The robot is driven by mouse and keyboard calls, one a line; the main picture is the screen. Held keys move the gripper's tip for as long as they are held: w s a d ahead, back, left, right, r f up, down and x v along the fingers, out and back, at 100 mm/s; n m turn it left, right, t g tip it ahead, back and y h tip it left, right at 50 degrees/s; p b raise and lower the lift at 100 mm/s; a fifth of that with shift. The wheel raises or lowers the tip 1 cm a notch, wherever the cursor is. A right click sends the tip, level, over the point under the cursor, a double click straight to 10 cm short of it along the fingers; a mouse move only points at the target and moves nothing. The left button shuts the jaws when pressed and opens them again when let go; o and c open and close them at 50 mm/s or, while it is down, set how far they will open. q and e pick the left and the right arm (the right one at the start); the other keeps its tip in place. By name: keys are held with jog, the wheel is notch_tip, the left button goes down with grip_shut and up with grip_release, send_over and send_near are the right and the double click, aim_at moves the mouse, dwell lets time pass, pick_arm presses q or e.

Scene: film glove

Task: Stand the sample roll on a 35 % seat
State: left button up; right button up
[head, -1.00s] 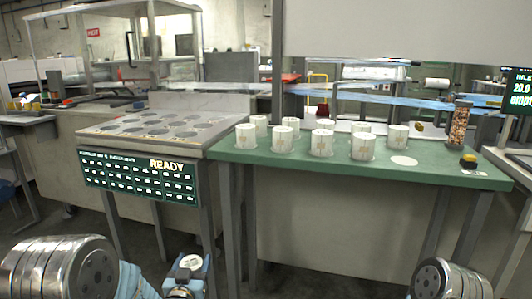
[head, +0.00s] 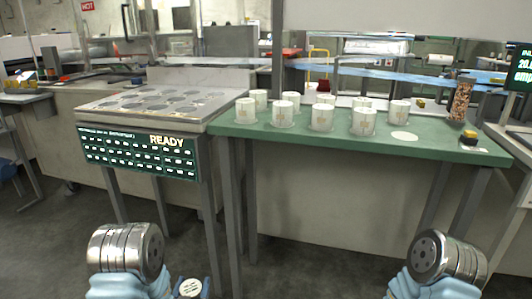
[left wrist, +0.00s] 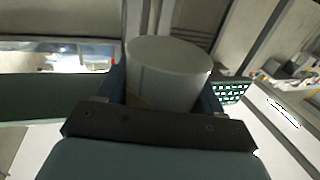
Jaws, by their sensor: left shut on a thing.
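A white sample roll (left wrist: 168,72) stands between the blue fingers of my left gripper in the left wrist view. In the head view its pale round top (head: 190,288) shows at the bottom edge, with my left gripper (head: 191,291) shut on it. The roll is in the air, in front of and below the bench with round seats (head: 150,101). The seats lie in rows on its grey top; I cannot read any percentages there. A green display (head: 140,152) on the bench front reads READY. My right gripper is out of view; only my right wrist shows.
A green table (head: 450,149) to the right holds several white rolls (head: 363,121), a bare pale disc (head: 404,136), a tall jar (head: 460,100) and a yellow-topped button (head: 469,134). Table legs stand close ahead. Dark floor lies open at the left.

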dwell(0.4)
pick_arm(q)
jog(key=s+d+r+m+g+h, duration=0.2)
jog(key=d+r+m+h, duration=0.2)
jog(key=d+h, duration=0.25)
jog(key=s+d+r+m+g+h, duration=0.25)
jog(key=d+m+h, duration=0.2)
jog(key=d, duration=0.35)
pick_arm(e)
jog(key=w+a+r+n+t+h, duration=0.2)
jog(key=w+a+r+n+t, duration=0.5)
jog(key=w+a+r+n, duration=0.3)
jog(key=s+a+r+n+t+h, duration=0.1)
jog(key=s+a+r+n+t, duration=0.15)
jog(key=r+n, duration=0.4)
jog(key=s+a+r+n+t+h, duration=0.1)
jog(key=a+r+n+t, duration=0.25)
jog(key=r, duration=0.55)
pick_arm(q)
jog(key=w+d+f+m+g+h, duration=0.4)
jog(key=g+h, duration=0.1)
jog(key=shift+w+f, duration=0.2)
jog(key=shift+w, duration=0.1)
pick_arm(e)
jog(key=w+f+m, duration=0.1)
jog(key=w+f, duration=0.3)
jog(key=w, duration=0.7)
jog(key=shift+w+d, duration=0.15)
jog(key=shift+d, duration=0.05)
